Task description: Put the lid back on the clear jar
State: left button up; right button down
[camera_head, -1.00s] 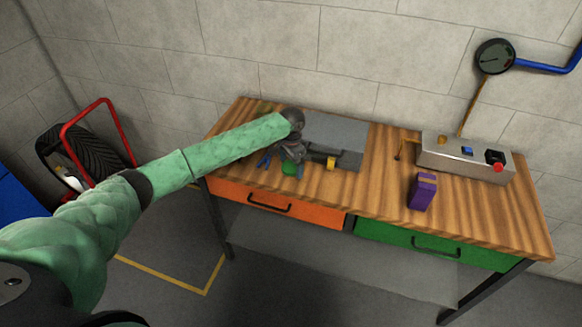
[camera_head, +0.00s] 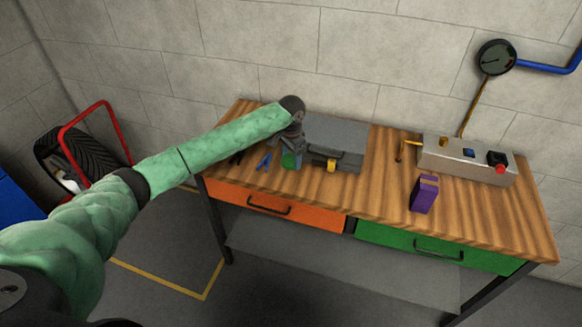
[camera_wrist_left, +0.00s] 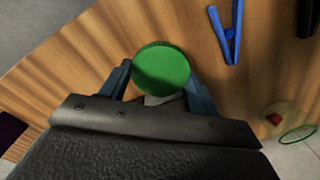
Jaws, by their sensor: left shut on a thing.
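My left gripper (camera_wrist_left: 160,88) is shut on the round green lid (camera_wrist_left: 161,68), which sits between its blue-grey fingers. In the head view the lid (camera_head: 291,160) shows below the wrist, near the left front of the workbench. It appears held just above the wood; the exact gap is hard to tell. In the left wrist view, what looks like the clear jar (camera_wrist_left: 298,134), with a thin green rim and something red by its base, stands at the lower right, apart from the gripper. My left arm hides that spot in the head view. My right gripper is not in view.
A grey toolbox (camera_head: 345,136) with a yellow latch stands right beside the gripper. Blue pliers-like tool (camera_head: 264,162) and a dark item (camera_head: 236,157) lie left of the lid. A purple box (camera_head: 424,193) and a metal control box (camera_head: 465,160) stand further right.

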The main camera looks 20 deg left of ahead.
aim_at(291, 160)
pick_arm(q)
notch_tip(291, 160, up, 5)
jog(key=shift+f+b, duration=0.1)
jog(key=shift+b, duration=0.7)
jog(key=shift+r, duration=0.55)
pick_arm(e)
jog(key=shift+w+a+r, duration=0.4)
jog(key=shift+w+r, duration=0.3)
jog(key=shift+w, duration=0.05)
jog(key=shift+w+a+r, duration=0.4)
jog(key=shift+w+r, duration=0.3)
pick_arm(q)
jog(key=shift+s+f, duration=0.2)
jog(key=shift+s, duration=0.1)
jog(key=s+d+f+n+b, duration=0.1)
jog(key=s+n, duration=0.3)
jog(key=s, duration=0.5)
jog(key=s+d+f+n+b, duration=0.1)
jog(key=s+f+n, duration=0.2)
jog(key=s, duration=0.7)
jog(key=shift+s+d+f+n, duration=0.15)
jog(key=shift+s+n, duration=0.05)
jog(key=shift+n, duration=0.3)
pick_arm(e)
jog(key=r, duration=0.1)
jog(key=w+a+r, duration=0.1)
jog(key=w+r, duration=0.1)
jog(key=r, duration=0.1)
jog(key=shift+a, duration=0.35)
